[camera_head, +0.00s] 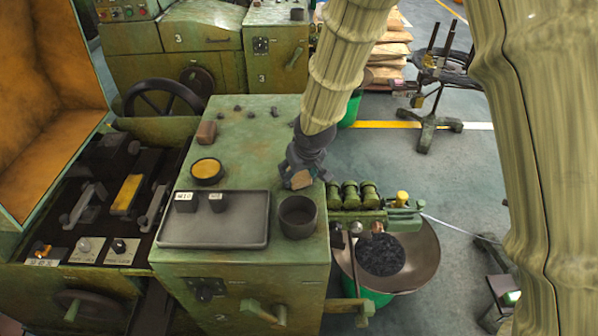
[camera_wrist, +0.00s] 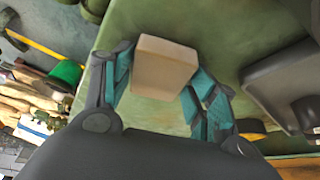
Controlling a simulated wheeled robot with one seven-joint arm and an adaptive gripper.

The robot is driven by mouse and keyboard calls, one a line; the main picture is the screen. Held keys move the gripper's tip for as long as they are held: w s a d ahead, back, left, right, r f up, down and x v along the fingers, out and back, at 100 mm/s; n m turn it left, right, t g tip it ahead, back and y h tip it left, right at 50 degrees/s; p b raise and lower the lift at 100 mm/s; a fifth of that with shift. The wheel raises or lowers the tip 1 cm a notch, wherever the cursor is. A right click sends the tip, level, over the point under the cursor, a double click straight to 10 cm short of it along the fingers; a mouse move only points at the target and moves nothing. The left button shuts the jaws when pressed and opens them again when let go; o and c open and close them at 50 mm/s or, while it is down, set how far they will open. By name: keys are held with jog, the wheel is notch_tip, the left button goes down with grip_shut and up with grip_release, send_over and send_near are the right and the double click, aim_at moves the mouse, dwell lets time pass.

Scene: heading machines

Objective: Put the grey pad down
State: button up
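My gripper (camera_head: 298,176) is near the right edge of the green machine top, above and behind the dark cup. In the wrist view my gripper (camera_wrist: 160,80) has its teal finger pads on both sides of a pale tan-grey block (camera_wrist: 164,66), which I take as the pad. The block also shows as a small tan face in the head view (camera_head: 300,179). It seems held above the green surface; the exact height is hard to tell.
A metal pan (camera_head: 415,255) stands at right. Green surface left of my gripper is clear.

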jog(key=shift+o, duration=0.8)
jog(key=shift+r, duration=0.15)
jog(key=shift+r, duration=0.15)
jog(key=b+v, duration=0.2)
jog(key=v, duration=0.9)
jog(key=shift+s+r, duration=0.25)
jog(key=shift+r, duration=0.1)
jog(key=shift+d, duration=0.1)
